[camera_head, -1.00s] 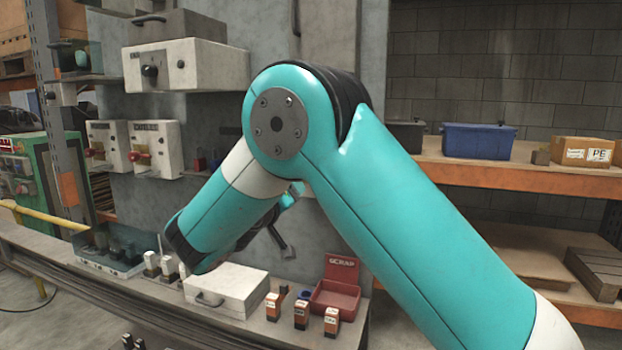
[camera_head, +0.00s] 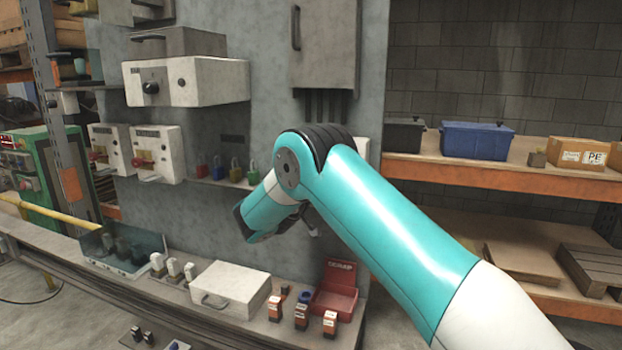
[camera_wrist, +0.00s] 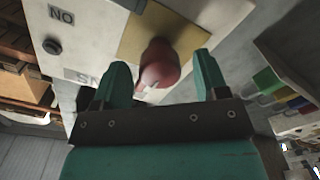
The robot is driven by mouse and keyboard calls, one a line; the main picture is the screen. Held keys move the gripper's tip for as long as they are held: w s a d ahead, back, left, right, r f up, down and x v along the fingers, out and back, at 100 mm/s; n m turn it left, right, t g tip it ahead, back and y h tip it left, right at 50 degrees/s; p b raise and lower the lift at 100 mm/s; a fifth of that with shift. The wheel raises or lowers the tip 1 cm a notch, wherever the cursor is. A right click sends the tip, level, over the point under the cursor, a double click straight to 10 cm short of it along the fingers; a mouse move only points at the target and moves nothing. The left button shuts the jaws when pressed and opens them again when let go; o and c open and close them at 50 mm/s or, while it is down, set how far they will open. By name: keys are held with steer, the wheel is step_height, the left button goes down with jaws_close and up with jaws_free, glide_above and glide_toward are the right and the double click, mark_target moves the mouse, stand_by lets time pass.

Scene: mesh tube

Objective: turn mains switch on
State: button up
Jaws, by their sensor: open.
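In the wrist view a pale switch box (camera_wrist: 92,35) fills the upper part, with an upside-down "ON" label and another partly hidden label whose visible letters fit the end of "MAINS". A red knob (camera_wrist: 158,68) stands out from its yellow plate (camera_wrist: 140,40). My gripper (camera_wrist: 160,60) is open, its green fingers apart on either side of the knob. I cannot tell whether either finger touches it. In the head view my arm hides the gripper and most or all of this box.
Coloured padlocks (camera_wrist: 270,85) hang right of the box in the wrist view. In the head view, other red-knob boxes (camera_head: 157,152) and a large box with a black knob (camera_head: 185,80) stand left. A white case (camera_head: 230,288) and red scrap bin (camera_head: 336,288) lie on the bench.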

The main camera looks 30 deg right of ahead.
steer(key=shift+w+d, duration=0.45)
steer(key=shift+d, duration=0.1)
steer(key=c, duration=0.9)
